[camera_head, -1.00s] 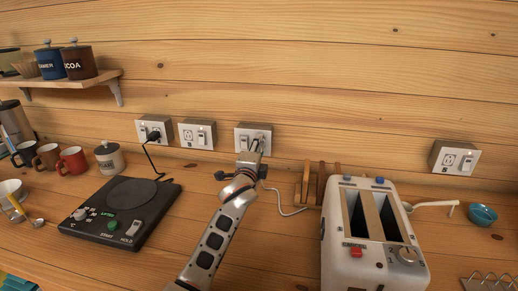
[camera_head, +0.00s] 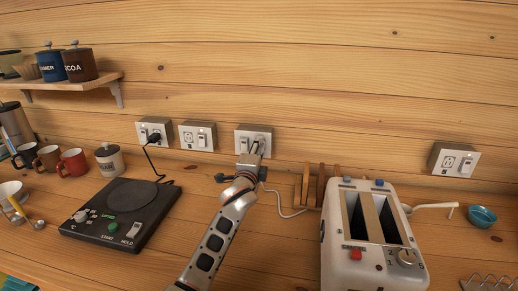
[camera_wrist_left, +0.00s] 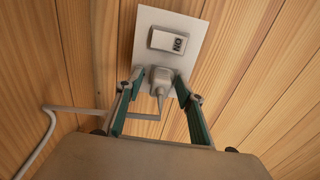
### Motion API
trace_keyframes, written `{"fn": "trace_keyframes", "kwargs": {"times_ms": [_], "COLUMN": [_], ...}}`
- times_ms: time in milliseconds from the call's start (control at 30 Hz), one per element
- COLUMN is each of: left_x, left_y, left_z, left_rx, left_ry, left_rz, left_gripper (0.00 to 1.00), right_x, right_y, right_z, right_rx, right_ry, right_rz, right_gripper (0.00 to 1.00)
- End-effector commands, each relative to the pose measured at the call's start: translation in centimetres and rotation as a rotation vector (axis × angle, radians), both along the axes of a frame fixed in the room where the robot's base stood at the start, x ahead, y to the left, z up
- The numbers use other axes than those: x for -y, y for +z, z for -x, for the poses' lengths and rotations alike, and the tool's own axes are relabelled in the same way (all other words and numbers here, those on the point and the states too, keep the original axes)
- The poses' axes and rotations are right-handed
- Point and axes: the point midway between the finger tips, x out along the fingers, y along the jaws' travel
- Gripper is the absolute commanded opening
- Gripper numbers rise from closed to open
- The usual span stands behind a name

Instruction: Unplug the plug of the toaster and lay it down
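The toaster (camera_head: 375,235) is white with two slots and stands on the counter at the right. Its white cable (camera_head: 290,212) runs left and behind my left wrist. In the left wrist view, the white plug (camera_wrist_left: 160,78) sits in the lower part of a white wall outlet (camera_wrist_left: 165,38), below a switch marked NO. The cable (camera_wrist_left: 45,125) leaves the plug and bends left. My left gripper (camera_wrist_left: 158,77) is open, with a finger on each side of the plug. In the head view, the left gripper (camera_head: 255,147) is at the middle outlet box (camera_head: 242,137) and hides the plug. My right gripper is not in view.
A black hotplate (camera_head: 122,212) stands at the left, its black plug (camera_head: 154,136) in another outlet. A wooden rack (camera_head: 314,186) is close to the right of my left wrist. Mugs (camera_head: 73,162) stand far left. Bare counter lies between hotplate and arm.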

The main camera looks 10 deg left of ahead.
Motion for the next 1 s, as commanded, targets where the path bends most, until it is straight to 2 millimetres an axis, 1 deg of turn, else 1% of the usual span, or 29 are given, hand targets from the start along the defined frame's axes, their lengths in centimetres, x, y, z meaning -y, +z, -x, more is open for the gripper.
{"fn": "trace_keyframes", "kwargs": {"times_ms": [333,767,800,867,900,1000], "left_x": [0.00,0.00,-0.01,0.00,0.00,0.00], "left_y": [0.03,0.03,0.02,0.03,0.03,0.04], "left_z": [0.01,0.01,0.01,0.01,0.01,0.01], "left_rx": [0.000,0.000,0.000,0.000,0.000,0.000], "left_ry": [0.000,0.000,0.000,0.000,0.000,0.000], "left_rz": [0.000,-0.001,-0.001,-0.001,-0.001,-0.001], "left_gripper": [0.38,0.38,0.27,0.12,0.01,0.00], "right_x": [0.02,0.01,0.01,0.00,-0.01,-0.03], "right_y": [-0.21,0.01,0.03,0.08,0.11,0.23], "right_z": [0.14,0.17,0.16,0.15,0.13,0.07], "right_rx": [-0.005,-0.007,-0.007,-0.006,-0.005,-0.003], "right_ry": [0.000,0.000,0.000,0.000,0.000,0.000], "right_rz": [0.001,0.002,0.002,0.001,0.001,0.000], "right_gripper": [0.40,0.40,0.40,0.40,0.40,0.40]}}
